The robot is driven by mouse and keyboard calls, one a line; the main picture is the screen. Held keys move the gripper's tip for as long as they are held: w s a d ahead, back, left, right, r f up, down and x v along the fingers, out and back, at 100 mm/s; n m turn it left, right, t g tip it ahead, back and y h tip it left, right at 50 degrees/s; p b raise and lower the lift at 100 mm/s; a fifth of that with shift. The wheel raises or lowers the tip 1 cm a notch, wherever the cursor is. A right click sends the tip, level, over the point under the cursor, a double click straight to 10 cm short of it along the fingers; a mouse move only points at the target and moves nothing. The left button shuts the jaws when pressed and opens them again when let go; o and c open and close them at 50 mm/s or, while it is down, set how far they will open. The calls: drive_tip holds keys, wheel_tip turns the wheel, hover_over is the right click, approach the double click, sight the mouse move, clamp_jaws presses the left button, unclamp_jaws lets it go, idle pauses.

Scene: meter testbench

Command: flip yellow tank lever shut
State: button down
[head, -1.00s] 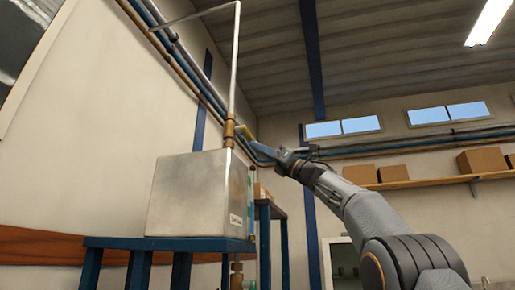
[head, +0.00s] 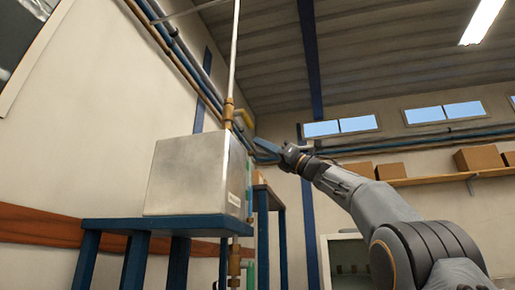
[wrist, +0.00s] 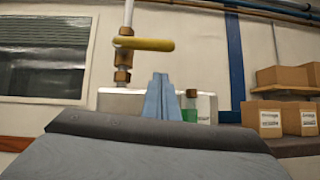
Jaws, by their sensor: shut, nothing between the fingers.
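The metal tank (head: 190,178) stands on a blue stand, with a brass valve (head: 229,112) on the pipe above it. The yellow lever (head: 244,119) sticks out from the valve. In the wrist view the lever (wrist: 145,44) lies level, pointing right, across the upright pipe. My gripper (head: 262,148) is to the right of the valve and a little below the lever. In the wrist view its blue fingers (wrist: 164,95) are together and empty, below the lever's right end, apart from it in the picture. The exact depth gap cannot be told.
The blue stand (head: 150,224) carries the tank, close to the wall. A green-bodied part with a brown top (wrist: 190,108) shows right of my fingers. Cardboard boxes (head: 478,158) sit on a far shelf. The air right of the valve looks free.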

drive_tip(key=b+v, duration=0.4)
drive_tip(key=v, duration=0.4)
drive_tip(key=shift+d, duration=0.25)
drive_tip(key=shift+w, duration=0.1)
